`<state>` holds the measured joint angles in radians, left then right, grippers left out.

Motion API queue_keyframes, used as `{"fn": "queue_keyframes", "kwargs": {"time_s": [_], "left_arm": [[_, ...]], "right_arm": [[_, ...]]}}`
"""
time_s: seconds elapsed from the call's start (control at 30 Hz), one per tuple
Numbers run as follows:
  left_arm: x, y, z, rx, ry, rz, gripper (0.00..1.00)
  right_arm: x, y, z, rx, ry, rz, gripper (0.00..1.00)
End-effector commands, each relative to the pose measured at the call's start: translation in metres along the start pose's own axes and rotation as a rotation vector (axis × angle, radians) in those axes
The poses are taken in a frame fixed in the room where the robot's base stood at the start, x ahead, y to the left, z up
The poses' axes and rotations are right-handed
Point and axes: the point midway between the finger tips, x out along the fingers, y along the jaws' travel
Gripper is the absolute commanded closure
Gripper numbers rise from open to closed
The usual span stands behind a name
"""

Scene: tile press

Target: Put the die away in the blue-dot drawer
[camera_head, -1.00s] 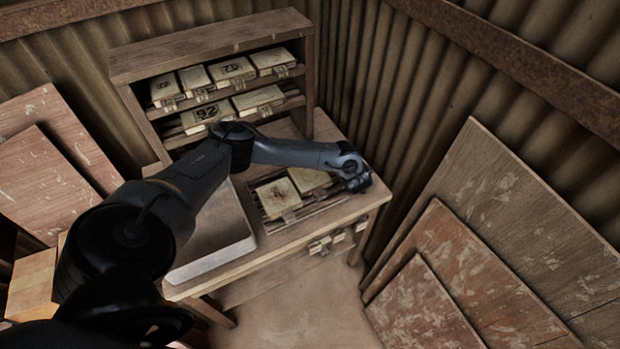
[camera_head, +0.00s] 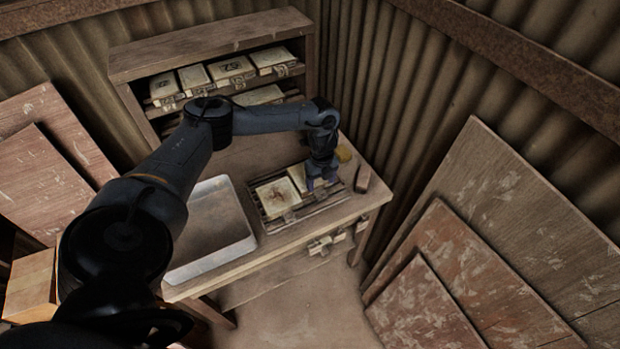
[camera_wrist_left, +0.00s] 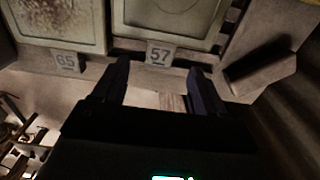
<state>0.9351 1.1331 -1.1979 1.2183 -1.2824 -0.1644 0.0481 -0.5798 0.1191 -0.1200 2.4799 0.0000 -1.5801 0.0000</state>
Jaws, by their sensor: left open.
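Two pale square dies lie side by side in a slatted rack on the table: a stained left die (camera_head: 277,194) and a plainer right die (camera_head: 298,176), partly behind my gripper. In the left wrist view, the left die (camera_wrist_left: 60,22) has a tag reading 65 and the right die (camera_wrist_left: 170,18) has a tag reading 57. My left gripper (camera_head: 322,183) is open and empty, with its fingers (camera_wrist_left: 162,75) on either side of the 57 tag. I cannot tell whether they touch anything. No blue dot can be made out. My right gripper is not in view.
A shelf (camera_head: 210,48) at the back holds several similar dies. A grey tray (camera_head: 205,258) stands left of the rack. Small fittings (camera_head: 320,245) show under the table's front edge.

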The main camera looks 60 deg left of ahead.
Motion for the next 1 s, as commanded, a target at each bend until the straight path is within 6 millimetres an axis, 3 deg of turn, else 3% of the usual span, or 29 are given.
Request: {"fn": "queue_keyframes", "kwargs": {"time_s": [0.17, 0.5, 0.83, 1.0], "left_arm": [[0.010, 0.000, -0.001, 0.001, 0.000, 0.001, 0.28], [0.050, 0.000, -0.005, 0.001, 0.000, 0.000, 0.28], [0.055, 0.000, -0.005, 0.001, -0.001, -0.001, 0.28], [0.055, 0.000, -0.005, 0.001, -0.001, -0.001, 0.52]], "right_arm": [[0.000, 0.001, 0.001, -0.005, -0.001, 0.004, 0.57], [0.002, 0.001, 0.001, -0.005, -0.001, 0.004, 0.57], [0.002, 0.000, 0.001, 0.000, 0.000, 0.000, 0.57], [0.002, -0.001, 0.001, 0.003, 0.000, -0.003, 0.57]]}}
